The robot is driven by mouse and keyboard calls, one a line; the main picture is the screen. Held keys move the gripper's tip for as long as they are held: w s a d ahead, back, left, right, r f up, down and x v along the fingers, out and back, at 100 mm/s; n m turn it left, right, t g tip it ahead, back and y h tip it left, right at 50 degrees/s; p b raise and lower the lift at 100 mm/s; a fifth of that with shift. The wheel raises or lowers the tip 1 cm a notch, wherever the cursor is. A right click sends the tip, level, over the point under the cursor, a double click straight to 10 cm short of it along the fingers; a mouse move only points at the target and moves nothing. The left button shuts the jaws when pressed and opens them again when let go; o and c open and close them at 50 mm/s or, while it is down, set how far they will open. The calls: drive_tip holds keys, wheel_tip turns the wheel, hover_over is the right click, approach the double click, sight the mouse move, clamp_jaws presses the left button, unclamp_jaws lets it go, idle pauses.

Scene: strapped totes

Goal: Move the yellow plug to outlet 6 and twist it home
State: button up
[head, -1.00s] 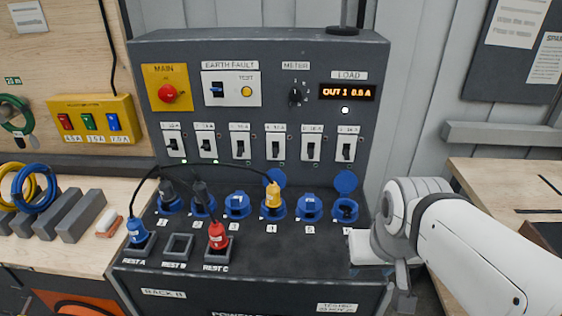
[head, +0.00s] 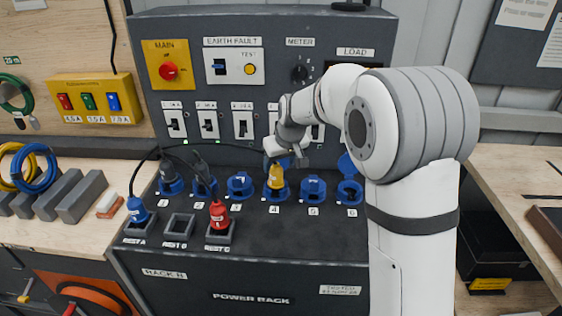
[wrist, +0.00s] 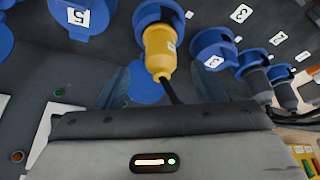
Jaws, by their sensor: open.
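The yellow plug (head: 276,178) stands in outlet 4 on the rack's sloping panel. It also shows in the wrist view (wrist: 159,52), with a dark cord running from its end toward my gripper. Outlet 6 (head: 349,193) is at the right end of the row, empty, its round blue lid raised; my arm stands just right of it. My gripper (head: 287,153) is open and empty, just above and behind the yellow plug in the head view. In the wrist view its fingers (wrist: 160,84) are spread to either side of the plug's cord end, apart from the plug body.
Dark plugs (head: 203,183) stand in outlets 1 and 2. Outlets 3 and 5 (head: 313,188) have closed blue lids. A blue plug (head: 137,210) sits in rest A and a red plug (head: 219,215) in rest C; rest B (head: 178,227) is empty. Black cords arch over the left side.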

sight(275, 175)
drive_tip(key=p+x, duration=0.1)
drive_tip(key=x, duration=0.7)
drive_tip(key=shift+w+a, duration=0.1)
drive_tip(key=shift+w, duration=0.05)
drive_tip(key=shift+c, duration=0.2)
drive_tip(key=c, duration=1.1)
drive_tip(key=shift+n+g+y+b, duration=0.25)
drive_tip(key=shift+n+y+b, duration=0.15)
drive_tip(key=shift+n+b, duration=1)
drive_tip(key=shift+n+g+y+b, duration=0.25)
drive_tip(key=shift+n+y+b, duration=0.15)
drive_tip(key=shift+n+b, duration=0.95)
drive_tip(key=shift+a+n+g+b, duration=0.1)
drive_tip(key=shift+n+g+b, duration=0.3)
drive_tip(key=shift+n+b, duration=0.5)
drive_tip(key=shift+n+g+y+b, duration=0.4)
drive_tip(key=shift+n+b, duration=0.05)
drive_tip(key=shift+n, duration=0.4)
drive_tip(key=shift+r, duration=0.15)
